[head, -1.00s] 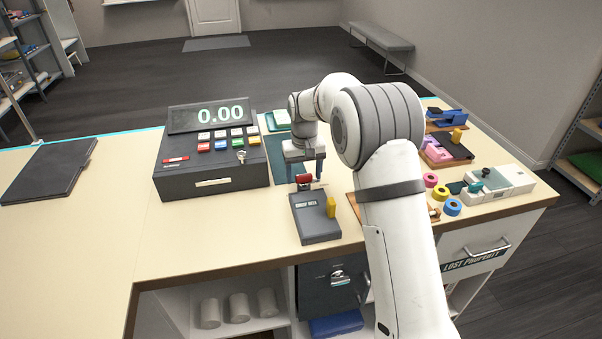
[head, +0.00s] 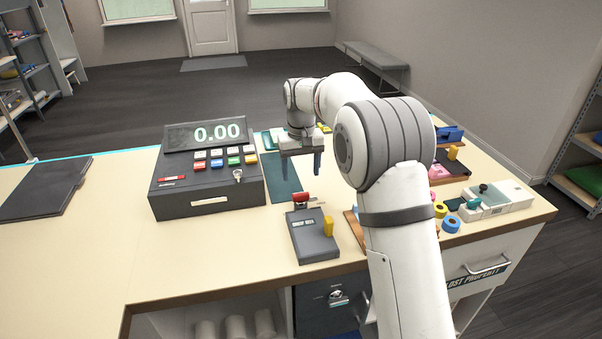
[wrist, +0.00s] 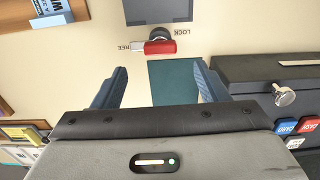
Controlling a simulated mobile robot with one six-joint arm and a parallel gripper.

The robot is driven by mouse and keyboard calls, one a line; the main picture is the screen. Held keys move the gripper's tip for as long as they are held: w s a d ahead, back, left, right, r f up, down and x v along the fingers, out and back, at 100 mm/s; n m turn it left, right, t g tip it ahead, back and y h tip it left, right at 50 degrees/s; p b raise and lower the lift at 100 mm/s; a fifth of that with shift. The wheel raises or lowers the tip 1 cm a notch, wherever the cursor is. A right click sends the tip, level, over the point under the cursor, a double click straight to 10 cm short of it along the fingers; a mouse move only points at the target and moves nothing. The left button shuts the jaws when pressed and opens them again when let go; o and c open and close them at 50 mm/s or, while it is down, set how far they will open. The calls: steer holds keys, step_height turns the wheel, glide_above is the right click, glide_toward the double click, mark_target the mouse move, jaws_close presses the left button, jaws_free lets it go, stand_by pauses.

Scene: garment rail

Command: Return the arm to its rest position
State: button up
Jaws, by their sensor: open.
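My gripper (head: 301,172) hangs over the counter with its two blue fingers apart and nothing between them. It is above the dark green mat (head: 281,184), behind the small dark grey device with a red-handled knob (head: 302,199). In the wrist view my gripper (wrist: 160,87) is open. The red-handled knob (wrist: 158,47) lies ahead of the fingers, and its handle points toward the lettering on the left, between "LOCK" and partly readable letters. My white arm reaches over the counter from the lower right.
The cash register (head: 207,170) reading 0.00 stands left of my gripper. A black folder (head: 45,190) lies at far left. Tape rolls (head: 451,224), a white device (head: 496,199) and a blue stapler-like tool (head: 448,134) are at right. The counter's left middle (head: 110,220) is clear.

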steer(key=s+d+r+m+t, duration=0.1)
steer(key=s+d+r, duration=0.3)
steer(key=s+d, duration=0.3)
steer(key=s+d+r+m+t, duration=0.1)
steer(key=s+d+r, duration=0.35)
steer(key=s, duration=0.45)
steer(key=s+d+f, duration=0.2)
steer(key=s+d, duration=0.1)
steer(key=s, duration=0.6)
steer(key=s+d+f+m+t, duration=0.1)
steer(key=s+d+f, duration=0.2)
steer(key=s, duration=0.7)
steer(key=shift+s+d+f, duration=0.2)
steer(key=shift+d+f, duration=0.1)
steer(key=shift+d, duration=0.05)
